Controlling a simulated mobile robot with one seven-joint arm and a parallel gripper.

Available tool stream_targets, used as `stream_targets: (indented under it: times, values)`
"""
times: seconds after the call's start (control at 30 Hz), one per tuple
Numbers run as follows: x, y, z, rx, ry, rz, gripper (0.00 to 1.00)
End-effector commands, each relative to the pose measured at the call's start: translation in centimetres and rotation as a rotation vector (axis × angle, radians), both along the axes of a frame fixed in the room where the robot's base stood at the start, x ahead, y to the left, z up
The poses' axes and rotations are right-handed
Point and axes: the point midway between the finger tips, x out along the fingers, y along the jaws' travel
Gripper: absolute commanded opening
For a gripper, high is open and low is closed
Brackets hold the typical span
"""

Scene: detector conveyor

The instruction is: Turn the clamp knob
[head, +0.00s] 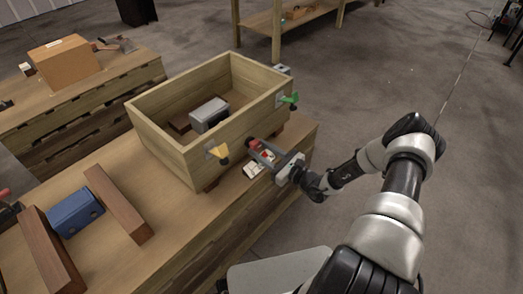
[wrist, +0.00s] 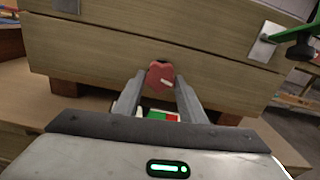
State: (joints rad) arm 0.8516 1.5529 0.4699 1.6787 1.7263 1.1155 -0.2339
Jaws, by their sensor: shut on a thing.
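A red knob (head: 253,144) is on the front wall of the open wooden box (head: 172,140). It also shows in the wrist view (wrist: 160,76), where it sits between my fingertips with a small pale mark on its face. My gripper (head: 258,147) reaches in from the right and is shut on the red knob; the fingers show on either side of it in the wrist view (wrist: 160,82). The fingers hide the knob's sides.
The box stands on dark blocks on a wooden workbench (head: 160,252) and holds a grey item (head: 209,115). A red, white and green card (head: 258,164) lies beneath my fingers. A blue item (head: 75,212) lies between two brown blocks at the left.

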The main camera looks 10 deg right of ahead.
Motion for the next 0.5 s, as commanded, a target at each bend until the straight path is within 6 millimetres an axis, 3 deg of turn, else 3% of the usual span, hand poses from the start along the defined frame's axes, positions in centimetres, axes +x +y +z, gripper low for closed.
stream_targets:
  times: [0.5]
  values:
    - [-0.13,0.08,-0.03,0.268,0.195,0.000,0.15]
